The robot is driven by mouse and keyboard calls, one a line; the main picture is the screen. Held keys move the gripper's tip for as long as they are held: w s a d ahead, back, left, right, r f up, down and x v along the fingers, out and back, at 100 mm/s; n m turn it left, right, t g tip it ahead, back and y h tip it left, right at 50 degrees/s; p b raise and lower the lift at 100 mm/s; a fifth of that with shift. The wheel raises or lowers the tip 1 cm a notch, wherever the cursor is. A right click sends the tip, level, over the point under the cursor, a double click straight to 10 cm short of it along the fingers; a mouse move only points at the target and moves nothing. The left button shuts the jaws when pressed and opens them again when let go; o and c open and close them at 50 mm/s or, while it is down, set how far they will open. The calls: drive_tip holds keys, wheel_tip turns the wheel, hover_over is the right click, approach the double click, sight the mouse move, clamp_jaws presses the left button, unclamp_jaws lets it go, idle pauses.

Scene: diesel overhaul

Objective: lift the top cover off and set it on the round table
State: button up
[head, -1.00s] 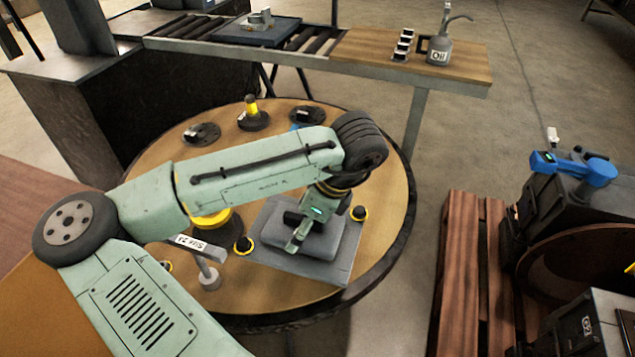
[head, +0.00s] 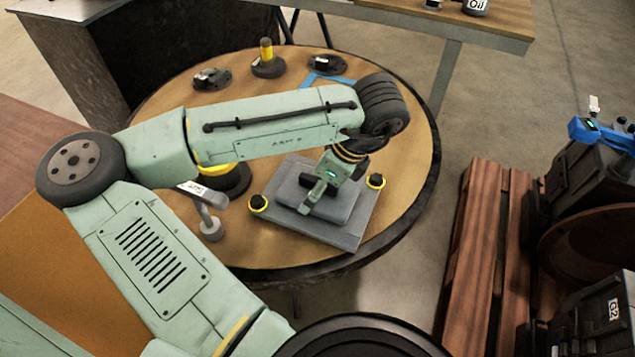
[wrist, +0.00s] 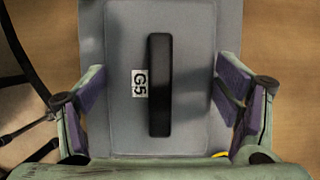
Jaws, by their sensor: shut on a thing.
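The top cover (head: 337,231) is a grey flat plate with a raised block and lies level over the near right part of the round table (head: 405,150). I cannot tell whether it touches the tabletop. My gripper (head: 320,192) is over the raised block, shut on it. In the wrist view the cover (wrist: 190,60) shows a black bar handle and a "G5" label, with purple finger pads on both sides of the block.
Black round parts (head: 212,79) and a yellow-topped post (head: 267,62) stand at the table's far side. A signed grey stand (head: 211,225) is left of the cover. A wooden pallet (head: 480,250) and dark engine parts (head: 585,220) are at the right.

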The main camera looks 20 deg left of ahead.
drive_tip(key=shift+f, duration=0.15)
drive_tip(key=o, duration=1.3)
drive_tip(key=shift+o, duration=0.2)
